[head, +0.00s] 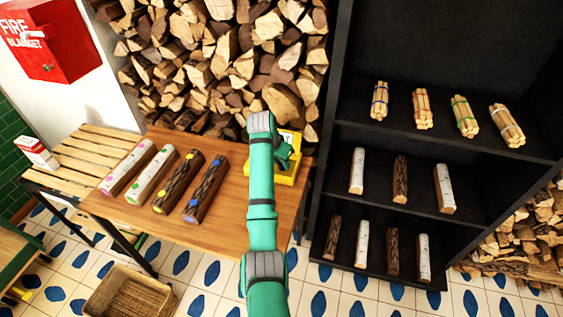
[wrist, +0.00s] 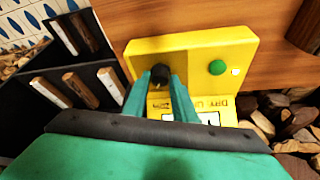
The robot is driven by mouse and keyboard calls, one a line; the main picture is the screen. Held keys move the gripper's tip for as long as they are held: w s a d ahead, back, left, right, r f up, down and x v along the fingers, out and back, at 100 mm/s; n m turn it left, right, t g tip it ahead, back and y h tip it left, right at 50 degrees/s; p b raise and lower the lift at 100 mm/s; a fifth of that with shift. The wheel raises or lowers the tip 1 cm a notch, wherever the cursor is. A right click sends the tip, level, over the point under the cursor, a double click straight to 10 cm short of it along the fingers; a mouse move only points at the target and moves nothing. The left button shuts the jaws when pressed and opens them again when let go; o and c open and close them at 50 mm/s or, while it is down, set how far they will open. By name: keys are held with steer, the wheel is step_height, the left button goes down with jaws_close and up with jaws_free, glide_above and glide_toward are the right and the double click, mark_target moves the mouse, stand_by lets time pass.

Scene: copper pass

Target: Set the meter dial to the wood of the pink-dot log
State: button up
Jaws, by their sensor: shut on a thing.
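The yellow meter (head: 286,177) stands at the right end of the wooden table, partly hidden by my arm in the head view. In the wrist view the meter (wrist: 200,45) shows a black dial knob (wrist: 160,72), a green button (wrist: 217,67) and a partly covered display. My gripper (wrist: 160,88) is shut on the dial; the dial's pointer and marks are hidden. The pink-dot log (head: 128,168), with pale white bark, lies leftmost in the row on the table. My gripper (head: 284,152) is far to its right.
Beside it lie a pale green-dot log (head: 152,176), a dark yellow-dot log (head: 178,182) and a dark blue-dot log (head: 206,188). A black shelf (head: 430,155) at right holds stick bundles and logs. A woven basket (head: 130,297) sits on the floor. Stacked firewood (head: 215,55) fills the back.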

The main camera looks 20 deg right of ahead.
steer(key=shift+a+m, duration=0.15)
steer(key=shift+m, duration=0.45)
steer(key=shift+g, duration=0.3)
steer(key=o, duration=1)
steer(key=v, duration=1)
steer(key=shift+a+r, duration=0.2)
steer(key=shift+r, duration=0.1)
